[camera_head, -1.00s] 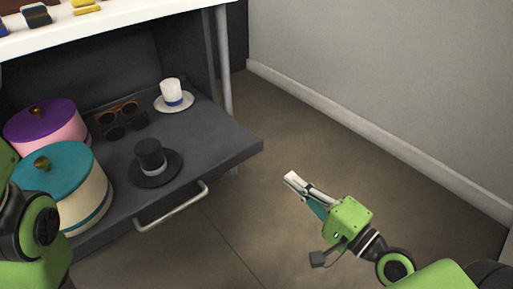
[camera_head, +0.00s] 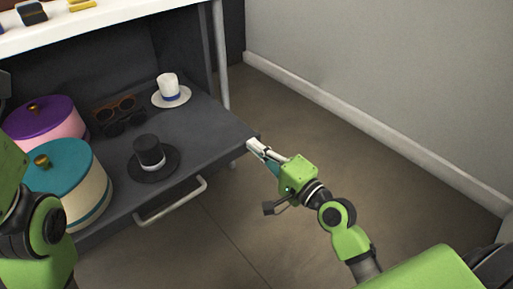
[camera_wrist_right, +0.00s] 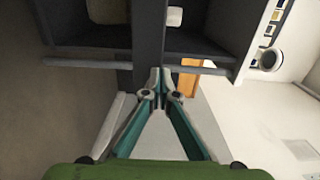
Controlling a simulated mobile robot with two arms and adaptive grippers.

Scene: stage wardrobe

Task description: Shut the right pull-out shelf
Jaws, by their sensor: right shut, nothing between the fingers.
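The right pull-out shelf (camera_head: 205,132) is dark grey and stands pulled out of the cabinet under a white top, with a silver bar handle (camera_head: 172,203) on its front edge. My right gripper (camera_head: 252,145) is shut and empty, its fingertips at the shelf's front right corner. The head view does not clearly show whether they touch it. In the right wrist view the shut fingertips (camera_wrist_right: 160,75) point at a dark panel; contact is unclear there too. My left arm shows at the left edge of the head view, but its gripper is out of view.
The shelf carries a black top hat (camera_head: 151,158), a white hat (camera_head: 171,91), dark glasses (camera_head: 122,122), a purple-lidded round box (camera_head: 42,115) and a teal-lidded one (camera_head: 68,180). A white leg (camera_head: 221,60) stands behind the shelf's right side. The floor (camera_head: 340,150) to the right is clear.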

